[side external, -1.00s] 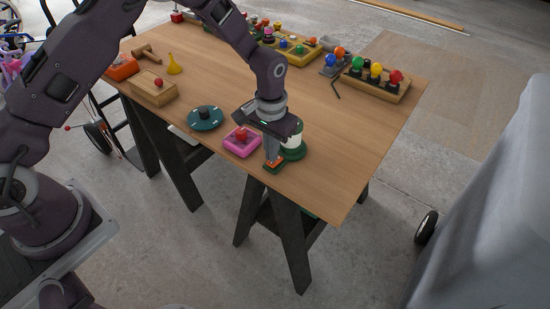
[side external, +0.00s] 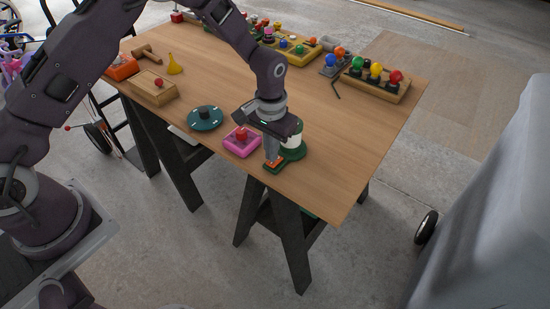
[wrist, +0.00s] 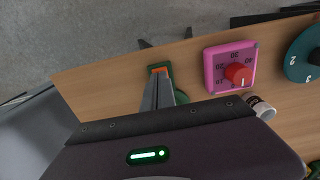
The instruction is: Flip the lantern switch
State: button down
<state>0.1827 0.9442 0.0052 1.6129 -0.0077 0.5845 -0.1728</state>
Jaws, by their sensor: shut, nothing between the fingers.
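The lantern (side external: 294,149) has a green base and a white body, and stands near the table's front edge at the right. A small orange switch (wrist: 159,69) sits on a green plate extending from its base, and it also shows in the side view (side external: 273,163). My gripper (side external: 269,161) points down at the switch, with its fingers shut and empty. In the wrist view the fingertips (wrist: 160,77) are right at the switch, partly covering it. I cannot tell whether they touch it. My gripper's body hides much of the lantern.
A pink timer (side external: 242,147) with a red knob stands close left of my gripper. A teal dial (side external: 205,123) lies further left. A wooden box (side external: 153,91) and several coloured-knob boards are beyond. The table's right part (side external: 345,170) is clear.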

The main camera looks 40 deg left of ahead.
jog(key=shift+f, duration=0.9)
dwell(0.7)
jog(key=shift+r, duration=3.5)
